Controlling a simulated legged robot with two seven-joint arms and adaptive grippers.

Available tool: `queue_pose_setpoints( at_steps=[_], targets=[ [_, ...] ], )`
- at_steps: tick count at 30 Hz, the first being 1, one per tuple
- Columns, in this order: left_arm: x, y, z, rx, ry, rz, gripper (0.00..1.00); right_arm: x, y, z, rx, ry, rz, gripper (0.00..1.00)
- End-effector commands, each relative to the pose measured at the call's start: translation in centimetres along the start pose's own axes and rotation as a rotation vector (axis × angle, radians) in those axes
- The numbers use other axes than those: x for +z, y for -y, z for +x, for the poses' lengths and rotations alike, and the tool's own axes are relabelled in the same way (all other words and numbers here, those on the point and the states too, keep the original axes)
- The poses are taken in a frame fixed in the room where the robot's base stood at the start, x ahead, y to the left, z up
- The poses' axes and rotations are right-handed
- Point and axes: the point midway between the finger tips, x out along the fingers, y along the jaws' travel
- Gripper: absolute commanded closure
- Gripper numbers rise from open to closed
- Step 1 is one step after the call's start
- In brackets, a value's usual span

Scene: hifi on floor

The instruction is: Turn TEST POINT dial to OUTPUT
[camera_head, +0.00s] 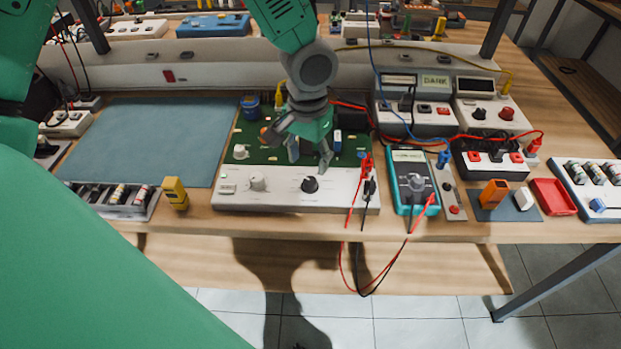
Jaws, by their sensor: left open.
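A white control panel (230,200) with a green circuit board (250,155) behind it sits at the middle of the bench. On its face are a black dial (310,185) and a pale dial (257,184). The lettering is too small to read, so I cannot tell which dial is TEST POINT or where it points. My left gripper (309,158) hangs fingers down over the circuit board, open and empty. Its fingertips appear just behind and above the black dial, apart from it. My right gripper is not in view.
Red and black probe leads (365,180) hang over the panel's right end. A teal multimeter (403,178) stands to the right. A yellow device (174,192) and a blue-grey mat (150,140) lie left. Instruments (415,118) line the back right.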

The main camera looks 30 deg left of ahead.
Motion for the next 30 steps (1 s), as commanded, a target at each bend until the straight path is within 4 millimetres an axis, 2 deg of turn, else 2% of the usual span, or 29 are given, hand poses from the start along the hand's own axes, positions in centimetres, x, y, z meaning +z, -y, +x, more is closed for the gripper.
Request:
queue_pose_setpoints(
  at_steps=[1, 3, 9, 15, 22, 23, 24, 26, 27, 30],
  targets=[
    [0.1, -0.1, 1.3, -0.002, 0.004, 0.002, 0.53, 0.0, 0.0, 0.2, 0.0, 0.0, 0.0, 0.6],
    [0.1, -0.1, 2.6, -0.003, 0.003, 0.002, 0.53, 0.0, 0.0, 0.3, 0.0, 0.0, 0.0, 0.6],
    [0.1, -0.3, 5.2, -0.004, 0.0, 0.001, 0.53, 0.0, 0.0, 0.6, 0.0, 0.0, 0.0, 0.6],
    [0.0, -0.2, 6.2, -0.002, -0.002, 0.001, 0.53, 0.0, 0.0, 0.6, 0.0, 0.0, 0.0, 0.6],
    [0.0, -0.1, 6.2, 0.0, -0.002, 0.0, 0.53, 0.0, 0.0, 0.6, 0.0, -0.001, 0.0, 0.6],
    [0.0, -0.1, 6.2, 0.0, -0.002, 0.001, 0.6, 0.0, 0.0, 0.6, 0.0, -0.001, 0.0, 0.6],
    [0.0, -0.1, 6.2, 0.0, -0.002, 0.001, 0.74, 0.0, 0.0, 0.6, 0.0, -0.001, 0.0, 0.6],
    [0.0, -0.1, 6.2, -0.001, -0.002, 0.001, 0.95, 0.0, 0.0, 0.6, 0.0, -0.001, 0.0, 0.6],
    [0.0, -0.1, 6.2, -0.001, -0.002, 0.001, 1.0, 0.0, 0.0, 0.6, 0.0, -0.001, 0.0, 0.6],
    [0.0, -0.1, 6.2, -0.002, -0.001, 0.0, 1.0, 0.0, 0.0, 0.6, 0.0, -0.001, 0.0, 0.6]
  ],
)
